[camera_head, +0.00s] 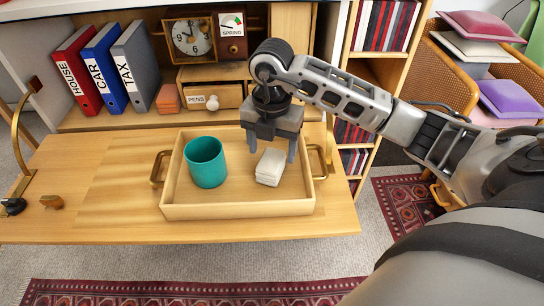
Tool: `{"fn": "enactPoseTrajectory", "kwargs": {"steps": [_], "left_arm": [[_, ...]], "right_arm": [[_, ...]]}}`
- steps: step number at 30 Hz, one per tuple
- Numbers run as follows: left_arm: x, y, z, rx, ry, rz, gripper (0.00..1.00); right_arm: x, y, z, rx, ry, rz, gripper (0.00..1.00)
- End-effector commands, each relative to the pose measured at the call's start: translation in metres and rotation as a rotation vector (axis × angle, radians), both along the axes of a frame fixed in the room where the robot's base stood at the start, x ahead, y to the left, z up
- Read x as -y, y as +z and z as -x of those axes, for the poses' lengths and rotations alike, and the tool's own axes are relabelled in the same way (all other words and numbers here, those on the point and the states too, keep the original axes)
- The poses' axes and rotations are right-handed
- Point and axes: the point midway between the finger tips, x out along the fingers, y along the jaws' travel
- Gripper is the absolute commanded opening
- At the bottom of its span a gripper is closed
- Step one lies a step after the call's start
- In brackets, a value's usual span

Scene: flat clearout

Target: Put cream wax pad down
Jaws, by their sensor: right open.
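The cream wax pad (270,167) lies in the right half of a wooden tray (238,211), to the right of a teal cup (206,162). My right gripper (272,155) is above the pad, pointing down. Its two fingers are spread apart, one to the left of the pad and one at its right rear, and it appears to hold nothing. The exact gap between fingers and pad is hard to tell. My left gripper does not show.
The tray stands on the fold-down wooden desk flap (105,180). Red, blue and grey binders (103,68), a clock (191,37) and a PENS drawer (211,96) are behind. Small dark items (51,202) lie at the flap's left. A chair with cushions (508,97) is at right.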

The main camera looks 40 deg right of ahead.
Motion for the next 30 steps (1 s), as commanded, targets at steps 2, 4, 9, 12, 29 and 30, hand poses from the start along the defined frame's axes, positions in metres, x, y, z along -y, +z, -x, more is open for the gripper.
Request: {"fn": "enactPoseTrajectory", "kwargs": {"steps": [2,4,9,12,29,30], "left_arm": [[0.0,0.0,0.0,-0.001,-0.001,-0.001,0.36],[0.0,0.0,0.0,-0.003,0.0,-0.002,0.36],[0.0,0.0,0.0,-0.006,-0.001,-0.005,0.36],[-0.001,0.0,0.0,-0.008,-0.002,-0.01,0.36],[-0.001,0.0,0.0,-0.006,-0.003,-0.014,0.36],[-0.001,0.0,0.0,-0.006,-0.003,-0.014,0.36]], "right_arm": [[0.0,0.021,-0.001,0.006,0.001,-0.001,0.67],[0.0,0.036,-0.001,0.006,0.001,0.0,0.67],[0.0,0.066,-0.001,0.003,0.0,0.001,0.67],[0.0,0.075,0.0,0.002,0.0,0.001,0.67],[0.0,0.08,0.0,-0.001,0.0,0.0,0.67],[0.0,0.08,0.0,-0.001,0.0,-0.001,0.67]]}}
